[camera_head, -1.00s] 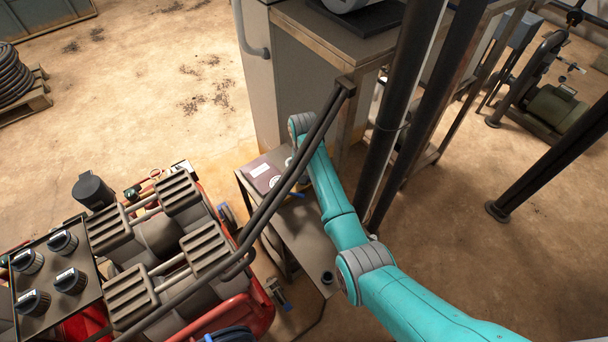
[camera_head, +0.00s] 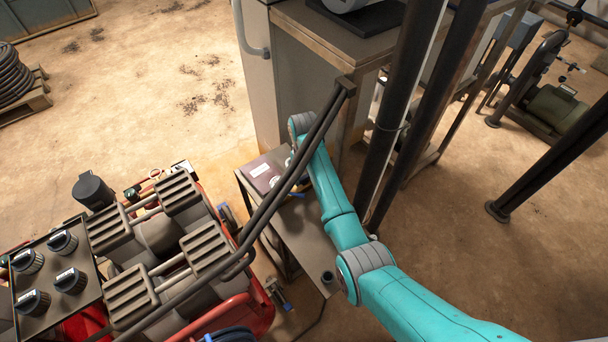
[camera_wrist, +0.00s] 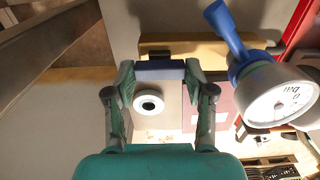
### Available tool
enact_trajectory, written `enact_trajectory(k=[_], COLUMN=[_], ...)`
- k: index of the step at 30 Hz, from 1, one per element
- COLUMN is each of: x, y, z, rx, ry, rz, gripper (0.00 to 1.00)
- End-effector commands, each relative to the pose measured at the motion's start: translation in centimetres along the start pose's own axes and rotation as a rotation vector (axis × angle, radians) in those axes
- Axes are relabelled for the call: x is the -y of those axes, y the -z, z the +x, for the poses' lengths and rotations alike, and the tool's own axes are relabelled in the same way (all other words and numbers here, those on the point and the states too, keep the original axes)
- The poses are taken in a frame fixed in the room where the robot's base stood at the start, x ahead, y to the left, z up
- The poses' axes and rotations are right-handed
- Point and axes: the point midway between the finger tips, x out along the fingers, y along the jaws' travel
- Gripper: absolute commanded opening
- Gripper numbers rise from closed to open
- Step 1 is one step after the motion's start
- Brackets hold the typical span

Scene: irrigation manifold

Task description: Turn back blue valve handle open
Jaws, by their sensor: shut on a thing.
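In the wrist view my gripper (camera_wrist: 160,78) has its two fingers at either end of a short dark blue bar, the blue valve handle (camera_wrist: 160,70), and is shut on it. The handle lies crosswise between the fingertips. A second, brighter blue handle (camera_wrist: 228,32) stands to the right of my gripper, apart from it, beside a white round gauge (camera_wrist: 280,96). In the head view a small bit of blue handle (camera_head: 296,194) shows by the bench; my gripper is hidden there behind my arm and the dark pipes.
A white ring-shaped fitting (camera_wrist: 149,103) lies below the held handle in the wrist view. Dark slanting pipes (camera_head: 300,150) cross close to my arm. A red cart (camera_head: 245,315) with black cases stands at the left. Thick dark posts (camera_head: 405,100) rise right of my forearm. Open floor lies beyond.

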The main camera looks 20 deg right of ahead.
Motion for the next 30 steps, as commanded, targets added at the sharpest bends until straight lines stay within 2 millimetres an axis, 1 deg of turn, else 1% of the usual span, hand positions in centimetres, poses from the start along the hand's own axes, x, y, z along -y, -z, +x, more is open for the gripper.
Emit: enact_trajectory(k=[14, 15, 17, 26, 30], x=[-0.01, -0.01, -0.01, -0.01, -0.02], y=[0.03, 0.03, 0.03, 0.02, 0.06], z=[-0.02, -0.02, -0.02, -0.04, -0.78], rx=[-0.001, -0.001, -0.001, 0.000, -0.002], ry=[0.000, 0.000, 0.000, 0.000, -0.001], rz=[-0.012, -0.012, -0.012, -0.011, -0.011], gripper=[0.19, 0.64, 0.79, 0.79, 0.79])
